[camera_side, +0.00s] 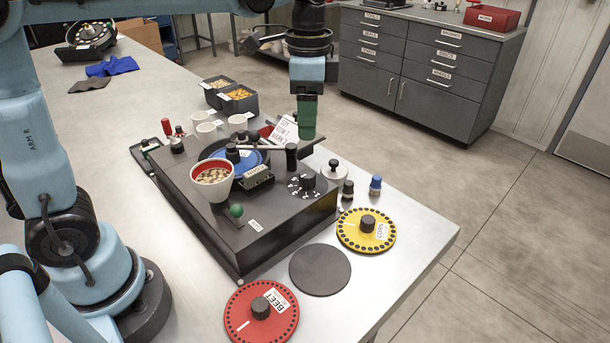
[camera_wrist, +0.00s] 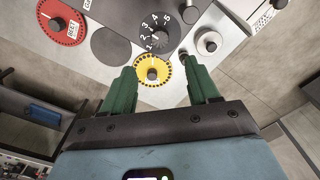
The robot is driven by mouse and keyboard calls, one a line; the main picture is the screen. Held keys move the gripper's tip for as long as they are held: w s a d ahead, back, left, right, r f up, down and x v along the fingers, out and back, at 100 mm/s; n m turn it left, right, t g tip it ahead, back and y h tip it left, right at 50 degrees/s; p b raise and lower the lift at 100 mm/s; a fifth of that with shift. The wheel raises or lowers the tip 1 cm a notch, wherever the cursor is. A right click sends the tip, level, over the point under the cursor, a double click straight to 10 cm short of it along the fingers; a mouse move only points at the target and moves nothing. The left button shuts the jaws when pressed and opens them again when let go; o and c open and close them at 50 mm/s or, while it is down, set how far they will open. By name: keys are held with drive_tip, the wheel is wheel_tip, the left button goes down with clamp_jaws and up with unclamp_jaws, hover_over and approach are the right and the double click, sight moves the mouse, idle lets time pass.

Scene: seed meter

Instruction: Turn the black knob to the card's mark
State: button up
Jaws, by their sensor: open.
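The black knob (camera_side: 308,179) sits on the right end of the dark seed meter box (camera_side: 205,205), with white marks around it. In the wrist view the knob (camera_wrist: 159,40) sits on a dark dial with white numbers; its exact setting is too small to tell. The white card (camera_side: 284,130) stands tilted behind the box; its lettering looks like "SOY" on top, and the lower lines are hard to read. My gripper (camera_side: 307,137) hangs above and behind the knob, apart from it. In the wrist view its green fingers (camera_wrist: 162,74) are spread with nothing held between them.
A red cup of seeds (camera_side: 213,180), a green ball knob (camera_side: 236,210) and a black handle (camera_side: 291,155) rise from the box. A yellow seed plate (camera_side: 350,240), red plate (camera_side: 240,325) and bare black disc (camera_side: 320,270) lie in front.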

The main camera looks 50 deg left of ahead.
sight(308, 174)
wheel_tip(308, 174, down, 12)
drive_tip(key=shift+r, duration=0.1)
idle(0.5)
drive_tip(key=c, duration=1)
